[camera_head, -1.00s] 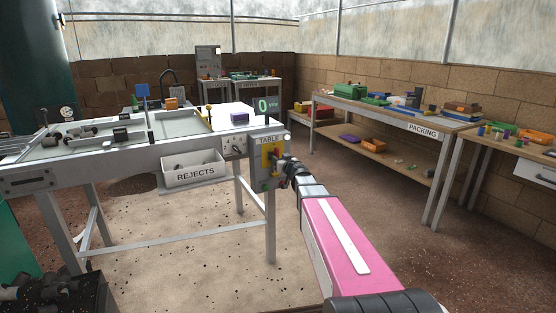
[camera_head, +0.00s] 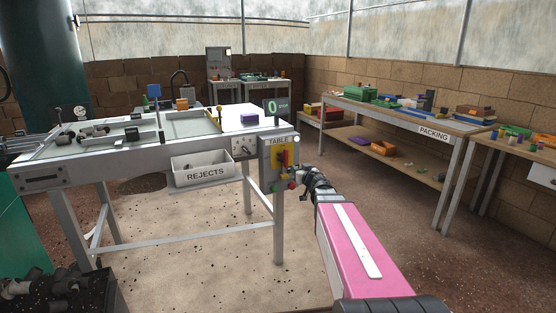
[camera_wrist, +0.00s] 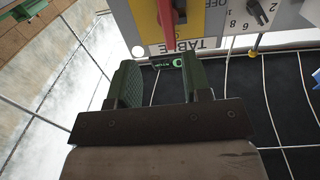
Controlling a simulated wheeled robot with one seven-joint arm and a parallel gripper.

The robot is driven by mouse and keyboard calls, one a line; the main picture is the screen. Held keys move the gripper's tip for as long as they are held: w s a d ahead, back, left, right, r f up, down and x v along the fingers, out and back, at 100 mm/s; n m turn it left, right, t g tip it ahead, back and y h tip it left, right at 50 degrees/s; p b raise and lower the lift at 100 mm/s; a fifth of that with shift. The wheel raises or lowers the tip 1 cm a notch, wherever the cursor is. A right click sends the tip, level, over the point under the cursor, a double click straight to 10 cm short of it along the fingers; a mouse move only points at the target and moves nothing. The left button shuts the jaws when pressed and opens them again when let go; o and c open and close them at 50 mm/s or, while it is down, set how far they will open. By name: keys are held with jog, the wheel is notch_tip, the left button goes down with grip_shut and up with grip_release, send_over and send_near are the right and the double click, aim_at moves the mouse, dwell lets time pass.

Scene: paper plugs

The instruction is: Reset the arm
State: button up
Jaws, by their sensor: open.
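My gripper (camera_head: 293,175) is at the end of my pink arm (camera_head: 360,245), close in front of the TABLE switch box in the head view. In the wrist view, its two dark green fingers (camera_wrist: 160,82) stand apart with nothing between them. The switch box (camera_head: 279,146) hangs at the near right corner of the white table. It has a yellow plate and a red handle (camera_wrist: 170,22), which is beyond the fingertips in the wrist view. I cannot tell from these views whether a finger touches the box.
The white table (camera_head: 120,160) with a REJECTS bin (camera_head: 203,169) stands to the left. A packing bench (camera_head: 400,112) with coloured parts runs along the right wall. A dark crate (camera_head: 60,295) is at lower left. The floor between table and bench is open.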

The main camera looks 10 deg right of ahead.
jog(key=s+d+f+m+g+h, duration=0.25)
jog(key=s+f+g+h, duration=0.2)
jog(key=f, duration=0.25)
jog(key=s+d+f+m+g+h, duration=0.2)
jog(key=s+f+m+g+h, duration=0.15)
jog(key=s+f, duration=0.35)
jog(key=s+a+f+n+g+y, duration=0.1)
jog(key=s+a+f+g, duration=0.3)
jog(key=s, duration=0.3)
jog(key=s+a+f+n+g+y, duration=0.2)
jog(key=s+a+f+g, duration=0.2)
jog(key=s, duration=0.4)
jog(key=shift+s+f+g, duration=0.2)
jog(key=shift+f+g, duration=0.2)
jog(key=shift+g, duration=0.1)
